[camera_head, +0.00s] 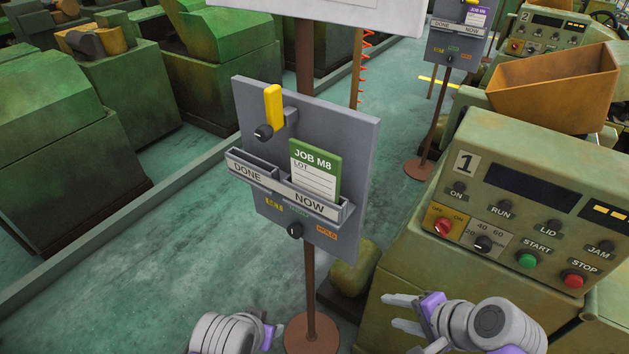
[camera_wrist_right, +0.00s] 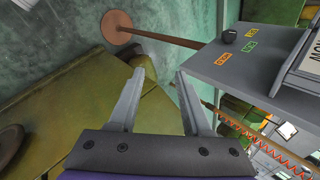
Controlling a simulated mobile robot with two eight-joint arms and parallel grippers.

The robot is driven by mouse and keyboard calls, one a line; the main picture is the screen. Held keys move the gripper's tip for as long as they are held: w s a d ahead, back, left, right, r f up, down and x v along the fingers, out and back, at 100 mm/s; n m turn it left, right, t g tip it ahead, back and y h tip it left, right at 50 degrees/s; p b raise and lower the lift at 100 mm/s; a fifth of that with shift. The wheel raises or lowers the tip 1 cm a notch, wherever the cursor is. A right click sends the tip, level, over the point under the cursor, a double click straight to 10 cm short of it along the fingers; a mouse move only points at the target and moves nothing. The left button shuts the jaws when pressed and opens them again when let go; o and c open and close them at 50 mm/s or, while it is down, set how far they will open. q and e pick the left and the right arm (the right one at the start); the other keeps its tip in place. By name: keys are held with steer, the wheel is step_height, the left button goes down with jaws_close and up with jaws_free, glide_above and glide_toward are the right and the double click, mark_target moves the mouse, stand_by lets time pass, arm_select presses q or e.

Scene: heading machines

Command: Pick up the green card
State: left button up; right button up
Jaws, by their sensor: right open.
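The green card (camera_head: 315,170), marked JOB M8 with a white lower part, stands upright in the NOW pocket (camera_head: 310,200) of a grey board (camera_head: 240,110) on a post. The pocket hides its lower edge. The DONE pocket (camera_head: 250,171) to its left looks empty. My right gripper (camera_head: 390,311) is open and empty, below and to the right of the board. In the right wrist view the open fingers (camera_wrist_right: 159,73) point past the board (camera_wrist_right: 235,62); I cannot make out the card there. My left gripper (camera_head: 268,334) is at the bottom edge, below the board, its jaws unclear.
A yellow lever (camera_head: 273,108) sticks out above the pockets. A dark knob (camera_head: 294,230) sits below them. Machine 1 (camera_head: 520,210) stands close on the right with its control panel. A second board (camera_head: 455,45) with a purple card stands behind. Open floor (camera_head: 140,270) lies left.

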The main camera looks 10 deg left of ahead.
steer(key=w+a+r+m+y, duration=0.5)
steer(key=a+r+m, duration=0.15)
steer(key=r, duration=0.25)
steer(key=m+y+b, duration=0.1)
steer(key=m+y, duration=0.3)
steer(key=m, duration=0.2)
glide_toward(318, 174)
steer(key=f, duration=0.2)
steer(key=shift+m+t, duration=0.25)
steer(key=shift+t, duration=0.15)
steer(key=x, duration=0.5)
steer(key=shift+s+a+r, duration=0.15)
steer(key=shift+a+r, duration=0.15)
steer(key=x, duration=0.3)
steer(key=p+x, duration=0.1)
steer(key=shift+w+a+r, duration=0.2)
steer(key=shift+w+a, duration=0.1)
steer(key=shift+w, duration=0.1)
steer(key=shift+w+a+f, duration=0.15)
steer(key=shift+w+a, duration=0.1)
steer(key=shift+a, duration=0.15)
steer(key=shift+s, duration=0.15)
jaws_close()
